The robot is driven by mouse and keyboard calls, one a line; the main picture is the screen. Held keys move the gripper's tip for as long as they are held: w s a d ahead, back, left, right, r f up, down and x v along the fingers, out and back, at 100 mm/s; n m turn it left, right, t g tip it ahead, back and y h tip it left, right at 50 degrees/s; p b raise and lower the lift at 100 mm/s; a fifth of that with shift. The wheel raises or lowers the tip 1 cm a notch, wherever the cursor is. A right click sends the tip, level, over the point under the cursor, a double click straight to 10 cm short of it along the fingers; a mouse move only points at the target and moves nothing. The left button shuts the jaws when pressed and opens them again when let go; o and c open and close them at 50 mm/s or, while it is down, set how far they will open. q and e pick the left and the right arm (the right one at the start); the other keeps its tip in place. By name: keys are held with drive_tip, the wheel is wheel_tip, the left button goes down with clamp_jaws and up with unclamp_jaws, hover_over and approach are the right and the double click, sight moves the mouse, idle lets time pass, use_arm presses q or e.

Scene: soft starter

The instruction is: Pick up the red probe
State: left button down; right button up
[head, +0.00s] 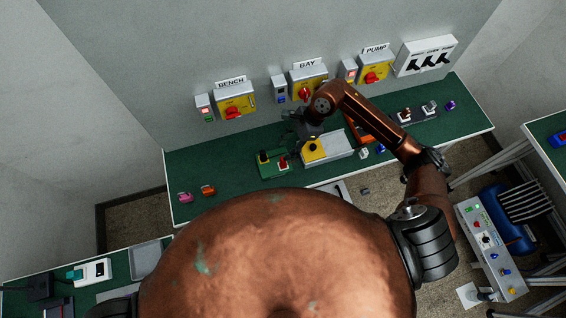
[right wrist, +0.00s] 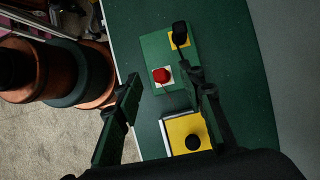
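The red probe (head: 283,163) stands on a green holder block (head: 266,169) on the green bench top. In the right wrist view the red probe (right wrist: 161,75) shows as a red knob on a pale square, near a black probe (right wrist: 180,35) on a yellow square. My right gripper (head: 301,124) is above the bench close to the holder. In the right wrist view its two fingers (right wrist: 163,88) are apart, with the red probe showing between their tips and nothing gripped. My left gripper is not in view.
A grey and yellow box with a black knob (right wrist: 193,142) sits right beside the holder. Yellow switch boxes (head: 236,104) line the wall behind. Pink (head: 185,197) and orange (head: 208,190) items lie at the bench's left end, with bare bench between them and the holder.

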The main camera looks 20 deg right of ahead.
sight(283, 162)
drive_tip(key=shift+h, duration=0.3)
drive_tip(key=x, duration=0.2)
drive_tip(key=p+x, duration=0.1)
drive_tip(key=x, duration=0.1)
drive_tip(key=d+p+x, duration=0.1)
drive_tip(key=x, duration=0.1)
drive_tip(key=shift+s+f, duration=0.3)
drive_tip(key=shift+f, duration=0.35)
drive_tip(key=shift+a+f, duration=0.15)
drive_tip(key=shift+f, duration=0.3)
clamp_jaws()
